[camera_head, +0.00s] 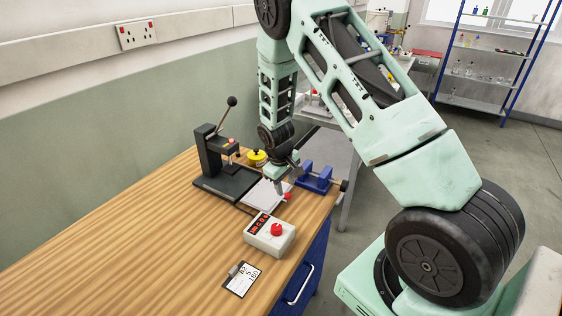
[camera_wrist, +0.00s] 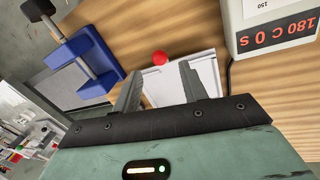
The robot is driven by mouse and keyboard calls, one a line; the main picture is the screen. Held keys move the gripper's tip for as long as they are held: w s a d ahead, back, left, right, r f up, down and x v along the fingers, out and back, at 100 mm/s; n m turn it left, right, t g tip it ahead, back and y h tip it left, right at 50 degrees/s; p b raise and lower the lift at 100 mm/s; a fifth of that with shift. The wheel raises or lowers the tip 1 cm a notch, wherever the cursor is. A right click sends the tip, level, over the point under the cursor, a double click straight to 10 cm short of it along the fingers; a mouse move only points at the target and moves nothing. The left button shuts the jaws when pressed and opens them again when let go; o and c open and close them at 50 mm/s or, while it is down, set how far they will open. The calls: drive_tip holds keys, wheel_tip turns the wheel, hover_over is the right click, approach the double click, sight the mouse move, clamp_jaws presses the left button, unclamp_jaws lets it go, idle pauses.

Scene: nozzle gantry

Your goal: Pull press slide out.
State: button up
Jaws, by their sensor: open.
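The black press (camera_head: 222,165) with a ball-topped lever stands on the wooden bench in the head view. Beside its base lies a flat pale plate (camera_head: 258,196), which looks like the slide; it also shows behind my fingers in the wrist view (camera_wrist: 205,72). A small red knob (camera_head: 287,196) is at the plate's edge and also shows in the wrist view (camera_wrist: 159,58). My gripper (camera_head: 279,187) is open above the plate, pointing down. In the wrist view its fingertips (camera_wrist: 158,80) are either side of the knob's line, with nothing held. I cannot tell whether they touch anything.
A control box (camera_head: 270,234) with a red button and a red display stands nearer on the bench. A blue clamp-like fixture (camera_head: 314,178) is close to my gripper on the right. A yellow round object (camera_head: 256,158) is behind. Bare wood (camera_head: 130,240) lies left; a labelled card (camera_head: 242,279) lies in front.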

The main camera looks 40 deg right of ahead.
wheel_tip(320, 180, up, 12)
drive_tip(key=a+b, duration=0.2)
drive_tip(key=shift+s+a+r+b, duration=0.2)
drive_tip(key=shift+b, duration=0.1)
idle(0.3)
